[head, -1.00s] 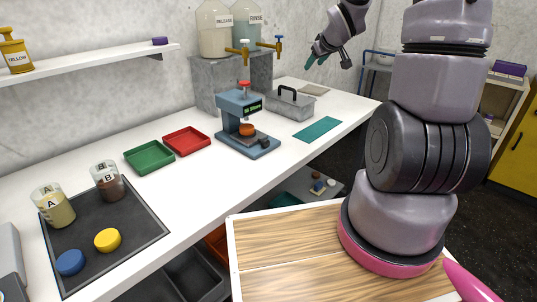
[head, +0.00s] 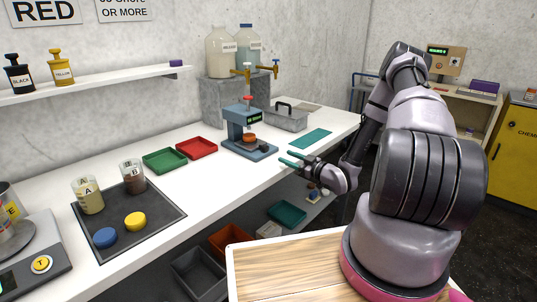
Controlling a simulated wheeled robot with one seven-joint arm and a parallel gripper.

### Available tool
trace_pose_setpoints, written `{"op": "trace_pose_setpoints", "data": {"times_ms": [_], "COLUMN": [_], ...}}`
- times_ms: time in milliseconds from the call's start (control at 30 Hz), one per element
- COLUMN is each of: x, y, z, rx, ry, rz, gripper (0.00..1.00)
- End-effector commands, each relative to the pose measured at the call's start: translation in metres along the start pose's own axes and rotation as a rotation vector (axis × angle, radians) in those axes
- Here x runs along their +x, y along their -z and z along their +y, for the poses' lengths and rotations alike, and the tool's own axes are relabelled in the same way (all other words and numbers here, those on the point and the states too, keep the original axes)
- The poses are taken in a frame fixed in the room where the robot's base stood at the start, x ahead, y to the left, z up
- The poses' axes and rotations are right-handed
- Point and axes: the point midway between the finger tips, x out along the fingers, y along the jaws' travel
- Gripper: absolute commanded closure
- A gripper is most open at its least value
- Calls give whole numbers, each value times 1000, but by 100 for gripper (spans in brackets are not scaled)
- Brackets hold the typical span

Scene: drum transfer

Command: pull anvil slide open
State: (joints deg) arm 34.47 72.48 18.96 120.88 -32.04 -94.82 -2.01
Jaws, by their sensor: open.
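The blue-grey tester (head: 235,125) stands on the white bench, with a small green-lit display and a red knob on top. An orange-brown disc (head: 249,138) sits under its head, near the base. The anvil slide's dark handle (head: 264,148) appears to be the black piece at the front right of the base. My gripper (head: 285,158) is to the right of the handle, near the bench's front edge. Its teal fingers are open, point left towards the tester, and hold nothing. A gap shows between the fingertips and the handle.
A teal mat (head: 312,138) lies right of the tester, and a grey lidded box (head: 285,119) stands behind it. Red (head: 197,148) and green (head: 164,160) trays lie to the left. Bins (head: 230,240) sit on the shelf below. The bench's front edge is close under my gripper.

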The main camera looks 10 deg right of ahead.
Motion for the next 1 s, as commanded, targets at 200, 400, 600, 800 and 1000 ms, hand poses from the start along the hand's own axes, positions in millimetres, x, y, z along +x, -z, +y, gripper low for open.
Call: {"op": "trace_pose_setpoints", "data": {"times_ms": [200,400,600,800,1000], "x": [22,60,92,106,107], "y": [1,1,1,1,1], "z": [-2,-2,-2,-1,-1], "rx": [-2,-3,-2,-1,0], "ry": [3,2,2,0,0], "rz": [12,10,9,8,8], "gripper": [48,48,48,48,48]}}
